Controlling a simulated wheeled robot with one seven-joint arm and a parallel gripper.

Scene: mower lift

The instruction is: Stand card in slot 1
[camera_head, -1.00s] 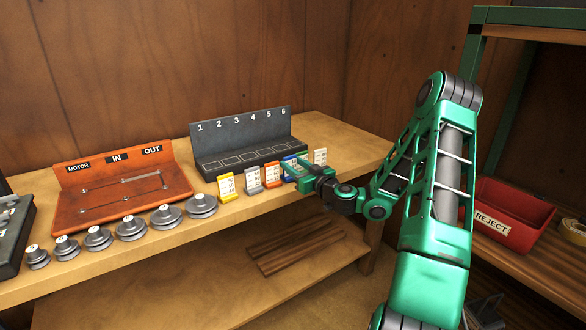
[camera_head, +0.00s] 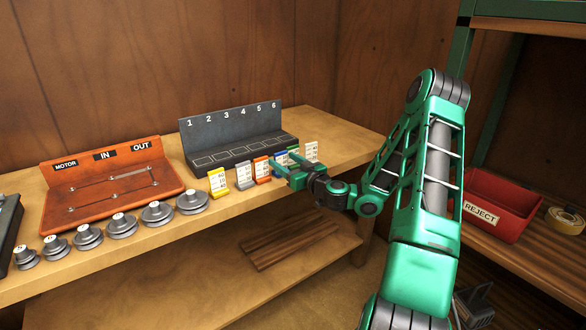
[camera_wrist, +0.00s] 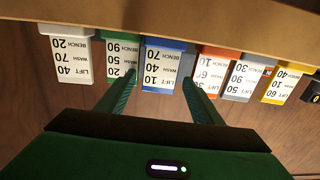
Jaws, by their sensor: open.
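Several small labelled cards stand in a row along the bench's front edge: yellow (camera_head: 217,182), grey (camera_head: 244,175), orange (camera_head: 262,170), blue (camera_head: 280,159), green and white (camera_head: 311,151). The black rack (camera_head: 232,128) behind them is numbered 1 to 6. Slot 1 (camera_head: 201,162) is at its left end, and the outlined slots look empty. My gripper (camera_head: 284,163) is open at the blue card. In the wrist view its fingers (camera_wrist: 159,80) reach either side of the blue card (camera_wrist: 163,62), with the green card (camera_wrist: 121,56) beside the left finger. Contact cannot be told.
An orange-red board (camera_head: 110,185) marked MOTOR, IN and OUT stands at left, with several grey pulleys (camera_head: 122,225) in front. A red REJECT bin (camera_head: 500,205) and a tape roll (camera_head: 565,220) are on a shelf at right. Bench right of the rack is clear.

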